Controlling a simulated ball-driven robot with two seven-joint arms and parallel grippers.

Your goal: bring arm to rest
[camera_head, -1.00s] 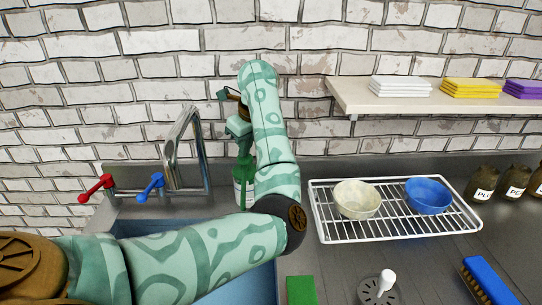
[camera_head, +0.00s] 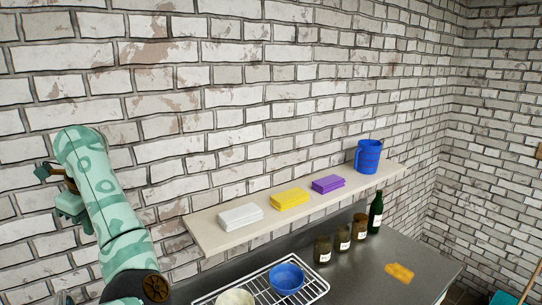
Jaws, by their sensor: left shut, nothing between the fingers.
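My left arm, pale green with darker green patterns, rises from the lower left of the head view, bent at a dark joint near the bottom edge. My left gripper (camera_head: 46,174) is at the far left, in front of the brick wall. It is small and partly hidden behind my forearm. It is shut and holds nothing. It is well left of the shelf and touches nothing that I can see. My right gripper is out of view.
A wall shelf (camera_head: 205,236) carries white cloths (camera_head: 240,216), yellow cloths (camera_head: 290,199), purple cloths (camera_head: 328,184) and a blue jug (camera_head: 368,157).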

